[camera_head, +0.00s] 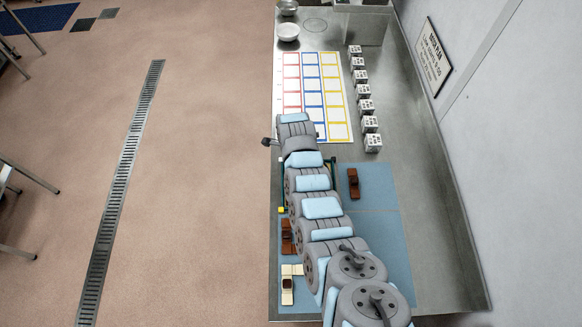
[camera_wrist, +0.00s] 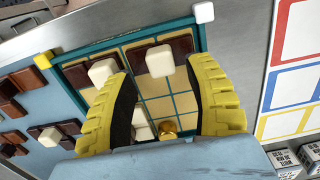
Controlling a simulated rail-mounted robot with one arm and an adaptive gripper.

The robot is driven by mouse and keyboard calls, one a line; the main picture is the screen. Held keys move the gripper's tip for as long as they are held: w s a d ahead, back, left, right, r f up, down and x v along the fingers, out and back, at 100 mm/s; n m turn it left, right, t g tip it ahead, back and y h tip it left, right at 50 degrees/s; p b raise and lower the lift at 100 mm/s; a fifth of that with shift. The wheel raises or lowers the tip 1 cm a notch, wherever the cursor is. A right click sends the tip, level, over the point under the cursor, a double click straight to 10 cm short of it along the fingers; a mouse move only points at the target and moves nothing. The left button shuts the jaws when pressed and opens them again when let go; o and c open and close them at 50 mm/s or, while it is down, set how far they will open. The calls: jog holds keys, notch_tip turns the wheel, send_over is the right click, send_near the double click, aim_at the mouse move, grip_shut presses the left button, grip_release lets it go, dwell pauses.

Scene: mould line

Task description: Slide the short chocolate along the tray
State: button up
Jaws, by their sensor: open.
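The tray (camera_wrist: 202,38) has a teal rim and a cream gridded floor in the wrist view. Two dark brown chocolates lie along its far side, one left (camera_wrist: 126,47) and one at the centre (camera_wrist: 183,48), each with a white cube-shaped knob on top. I cannot tell which is the short one. My gripper (camera_wrist: 160,78) is open, its yellow fingers apart over the tray, with the centre chocolate's knob showing between the fingertips. A white knob and a gold round knob (camera_wrist: 168,127) show between the fingers nearer the palm. My arm hides most of the tray in the head view.
More brown chocolates lie on the blue mat (camera_head: 377,235), one at the right (camera_head: 353,184). A yellow cube (camera_wrist: 43,61) and a white cube (camera_wrist: 204,12) stand at the tray's corners. A coloured grid sheet (camera_head: 338,95) and several white printed cubes (camera_head: 361,76) lie beyond.

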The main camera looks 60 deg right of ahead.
notch_tip(320, 180, up, 9)
dwell(0.6)
dwell(0.6)
